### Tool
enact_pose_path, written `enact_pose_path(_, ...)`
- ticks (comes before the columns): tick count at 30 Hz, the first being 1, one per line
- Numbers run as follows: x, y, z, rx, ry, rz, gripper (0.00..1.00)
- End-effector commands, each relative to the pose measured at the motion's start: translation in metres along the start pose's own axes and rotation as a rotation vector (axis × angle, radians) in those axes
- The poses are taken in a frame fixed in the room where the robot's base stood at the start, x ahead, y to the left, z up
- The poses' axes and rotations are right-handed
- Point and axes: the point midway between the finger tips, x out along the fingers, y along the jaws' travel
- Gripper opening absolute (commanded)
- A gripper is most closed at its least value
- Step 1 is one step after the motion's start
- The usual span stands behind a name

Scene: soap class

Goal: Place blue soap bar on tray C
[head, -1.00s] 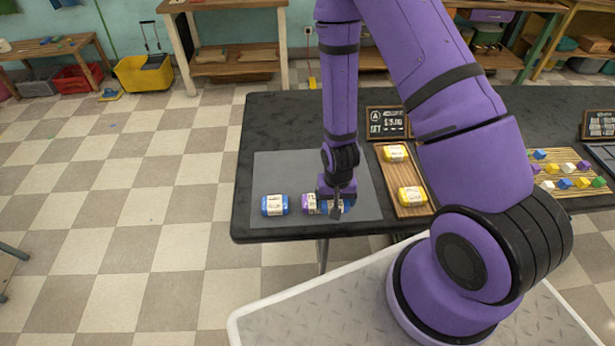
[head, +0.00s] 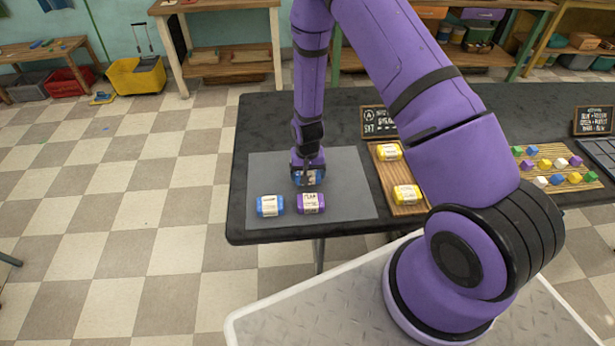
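My gripper (head: 308,180) is over the grey mat and shut on a blue soap bar (head: 315,177) with a pale label. Its fingers partly cover the bar, which appears raised above the mat. A second blue soap bar (head: 270,206) lies at the mat's front left. A purple soap bar (head: 311,204) lies to its right, in front of my gripper. I see no tray marked C; my arm hides part of the table.
The grey mat (head: 350,205) lies on a black table (head: 275,105). A wooden tray (head: 408,176) with two yellow bars (head: 388,152) stands right of it, near a sign marked A (head: 378,122). A wooden board with coloured cubes (head: 556,163) is far right.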

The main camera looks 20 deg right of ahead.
Motion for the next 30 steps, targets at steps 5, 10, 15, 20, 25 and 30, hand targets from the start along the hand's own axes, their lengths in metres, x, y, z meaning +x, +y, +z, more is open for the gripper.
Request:
enact_pose_path(5,0.018,0.0,-0.001,0.0,0.001,-0.001,0.58)
enact_pose_path(10,0.018,0.0,-0.001,0.0,0.002,-0.001,0.58)
enact_pose_path(15,0.021,0.0,0.0,0.0,0.002,-0.001,0.58)
enact_pose_path(20,0.02,0.0,0.0,0.0,0.002,-0.001,1.0)
enact_pose_path(25,0.019,0.0,0.0,0.0,0.002,-0.001,1.0)
enact_pose_path(30,0.008,0.0,-0.001,0.0,0.004,-0.001,1.0)
